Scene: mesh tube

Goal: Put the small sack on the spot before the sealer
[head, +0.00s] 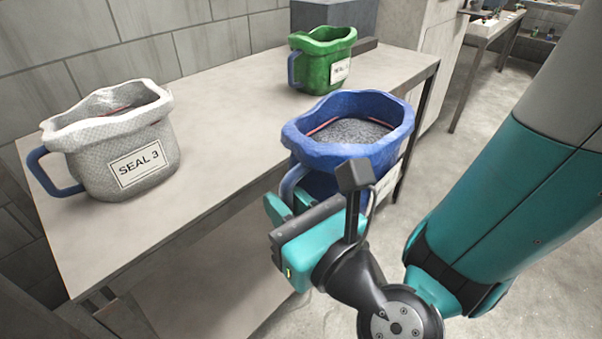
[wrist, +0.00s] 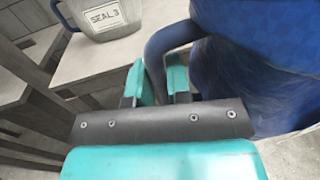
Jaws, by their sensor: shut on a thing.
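My gripper (head: 287,204) is shut on the handle of a blue sack (head: 350,152). The handle shows between the teal fingers (wrist: 156,78) in the wrist view, with the blue sack (wrist: 255,70) filling the right side. The sack is open-topped, upright, and filled with grey grains. It is by the table's right edge; its base is hidden, so I cannot tell whether it touches anything. A smaller green sack (head: 322,65) with a label stands at the table's far end. A white sack (head: 118,150) labelled SEAL 3 stands at the left. I cannot clearly identify the sealer or its spot.
The grey table (head: 215,130) has bare room between the white and green sacks. Grey block walls (head: 120,50) rise behind. Open floor lies to the right.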

